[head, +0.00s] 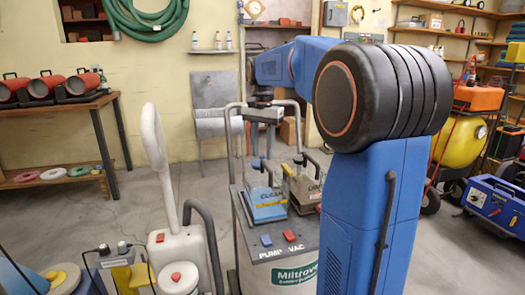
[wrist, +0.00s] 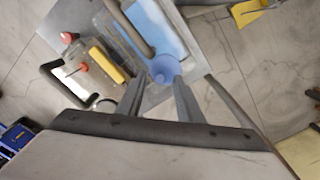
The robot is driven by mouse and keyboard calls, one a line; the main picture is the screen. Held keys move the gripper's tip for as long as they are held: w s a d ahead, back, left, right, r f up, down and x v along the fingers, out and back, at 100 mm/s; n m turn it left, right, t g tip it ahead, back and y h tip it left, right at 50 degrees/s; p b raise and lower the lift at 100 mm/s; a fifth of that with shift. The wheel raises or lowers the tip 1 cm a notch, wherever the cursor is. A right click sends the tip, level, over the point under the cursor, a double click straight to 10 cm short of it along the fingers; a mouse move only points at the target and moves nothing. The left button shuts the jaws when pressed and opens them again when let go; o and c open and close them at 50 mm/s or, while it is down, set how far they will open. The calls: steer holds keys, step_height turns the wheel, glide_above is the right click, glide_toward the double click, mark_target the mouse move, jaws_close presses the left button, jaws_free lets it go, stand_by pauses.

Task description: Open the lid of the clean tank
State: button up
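The clean tank (head: 266,205) has a blue lid and a "CLEAN" label, and sits on top of the grey machine. In the wrist view its light blue lid (wrist: 160,25) lies just beyond my fingers, with a dark bar handle along it. A round blue knob or cap (wrist: 164,68) shows between my fingertips. My gripper (wrist: 158,78) is open, its two grey fingers apart over the tank; I cannot tell whether they touch the blue part.
A second tank (head: 305,188) stands close on the right, with its own handle. The machine top carries a blue switch (head: 266,240) and a red switch (head: 289,235). A white upright handle (head: 156,140) and yellow gear stand at left.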

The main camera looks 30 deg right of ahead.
mark_target(254, 163)
steer(key=shift+f, duration=0.1)
steer(key=shift+c, duration=0.2)
jaws_close()
steer(key=shift+a, duration=0.15)
steer(key=a+h, duration=0.1)
steer(key=g+h, duration=0.1)
steer(key=h, duration=0.1)
steer(key=w+a+r+h, duration=0.1)
steer(key=h, duration=0.1)
steer(key=shift+a+r, duration=0.1)
steer(key=shift+a, duration=0.25)
steer(key=shift+w+a+r+g+h, duration=0.15)
steer(key=shift+a+g+h, duration=0.5)
steer(key=shift+h, duration=0.55)
steer(key=shift+w+a+g+h, duration=0.15)
steer(key=shift+a+g+h, duration=0.4)
steer(key=shift+h, duration=0.85)
steer(key=shift+a+f, duration=0.2)
steer(key=shift+a, duration=0.05)
